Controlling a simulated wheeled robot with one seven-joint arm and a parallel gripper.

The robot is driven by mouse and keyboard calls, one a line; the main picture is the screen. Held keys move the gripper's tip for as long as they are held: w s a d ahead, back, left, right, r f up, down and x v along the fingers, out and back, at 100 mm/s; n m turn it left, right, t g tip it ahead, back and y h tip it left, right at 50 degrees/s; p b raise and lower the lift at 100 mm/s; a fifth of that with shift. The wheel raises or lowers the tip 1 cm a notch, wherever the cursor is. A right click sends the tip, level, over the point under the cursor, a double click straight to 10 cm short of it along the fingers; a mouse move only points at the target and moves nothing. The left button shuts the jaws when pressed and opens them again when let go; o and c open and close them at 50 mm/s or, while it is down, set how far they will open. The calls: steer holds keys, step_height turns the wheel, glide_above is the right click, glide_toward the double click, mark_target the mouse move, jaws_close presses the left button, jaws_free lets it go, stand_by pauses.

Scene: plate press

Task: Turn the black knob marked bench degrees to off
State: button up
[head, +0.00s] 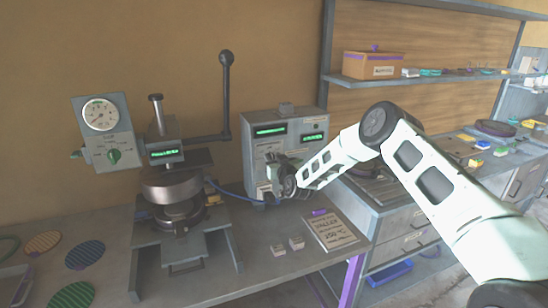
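A grey control box (258,150) with two green-lit displays stands at the back of the bench, right of the press. My gripper (270,186) is at the lower front of this box, at the end of my white arm coming in from the right. My gripper and wrist cover part of the box's front. I cannot make out the black knob marked bench degrees; it may be behind my gripper. Whether the fingers are open, shut or touching anything is too small to tell.
A press (172,187) with a tall black lever (226,100) stands left of the box. A gauge panel (107,132) with a green knob is further left. A sign (331,231) and two small blocks (288,246) lie in front. A shelf (430,79) is at the right.

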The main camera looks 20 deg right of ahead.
steer(key=shift+w, duration=0.1)
steer(key=shift+c, duration=0.3)
jaws_close()
steer(key=shift+b, duration=0.4)
steer(key=n+b, duration=0.6)
steer(key=b, duration=0.2)
steer(key=a+f+n+b, duration=0.1)
steer(key=n+b, duration=0.4)
steer(key=b, duration=0.3)
steer(key=n+b, duration=0.6)
steer(key=b, duration=0.2)
steer(key=shift+a+f+n, duration=0.3)
steer(key=shift+a+f, duration=0.1)
steer(key=shift+n+b, duration=0.3)
steer(key=shift+b, duration=0.05)
